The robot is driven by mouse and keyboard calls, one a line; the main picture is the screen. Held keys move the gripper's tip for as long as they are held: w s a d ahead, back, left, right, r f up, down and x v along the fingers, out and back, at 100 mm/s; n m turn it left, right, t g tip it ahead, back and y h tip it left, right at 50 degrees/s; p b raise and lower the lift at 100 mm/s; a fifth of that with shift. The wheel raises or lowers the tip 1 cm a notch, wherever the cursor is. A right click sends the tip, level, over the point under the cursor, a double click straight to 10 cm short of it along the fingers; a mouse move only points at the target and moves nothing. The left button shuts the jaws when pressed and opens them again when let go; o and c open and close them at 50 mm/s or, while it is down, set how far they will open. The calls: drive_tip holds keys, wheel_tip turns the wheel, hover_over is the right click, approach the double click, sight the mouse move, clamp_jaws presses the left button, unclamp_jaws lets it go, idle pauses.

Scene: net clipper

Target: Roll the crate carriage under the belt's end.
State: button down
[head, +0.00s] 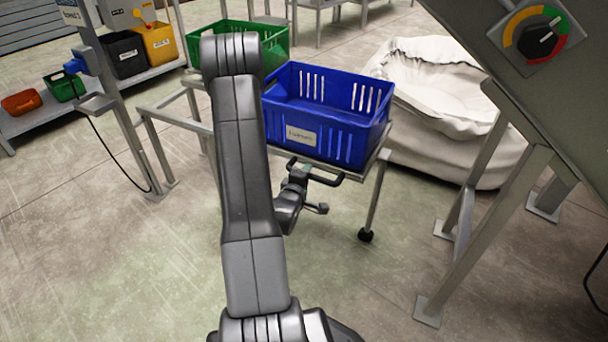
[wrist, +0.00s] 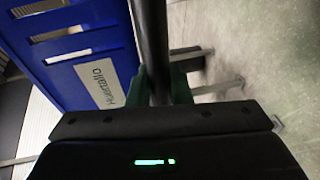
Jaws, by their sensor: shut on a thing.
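The crate carriage (head: 377,190) is a grey metal frame with a black caster at its near right leg. A blue crate (head: 345,138) with a white label stands on it, and the crate also shows in the wrist view (wrist: 75,72). A black handle bar (head: 330,181) sticks out on the near side below the crate. My gripper (head: 300,173) is shut on this bar; in the wrist view its green fingers (wrist: 160,86) sit on either side of the dark bar (wrist: 152,35). My arm hides part of the carriage. The belt surface is not visible.
A grey machine with a coloured dial (head: 537,38) stands on legs (head: 490,235) at the right. A pale sack (head: 440,105) lies behind the carriage. A green crate (head: 275,42) is behind the blue one. A shelf with bins (head: 160,45) is at left. The near floor is clear.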

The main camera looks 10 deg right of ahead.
drive_tip(key=shift+s+d+f, duration=0.1)
drive_tip(key=shift+s+d, duration=0.05)
drive_tip(key=shift+s, duration=0.1)
drive_tip(key=c, duration=1.4)
unclamp_jaws()
drive_tip(key=shift+d, duration=0.15)
drive_tip(key=shift+o, duration=0.2)
drive_tip(key=shift+s+a, duration=0.15)
drive_tip(key=shift+a, duration=0.05)
drive_tip(key=p+v, duration=0.1)
drive_tip(key=v, duration=1.2)
drive_tip(key=shift+r+p, duration=0.25)
drive_tip(key=shift+p, duration=0.05)
drive_tip(key=shift+s+a, duration=0.1)
drive_tip(key=b+x, duration=0.1)
drive_tip(key=x, duration=1.3)
drive_tip(key=shift+a, duration=0.2)
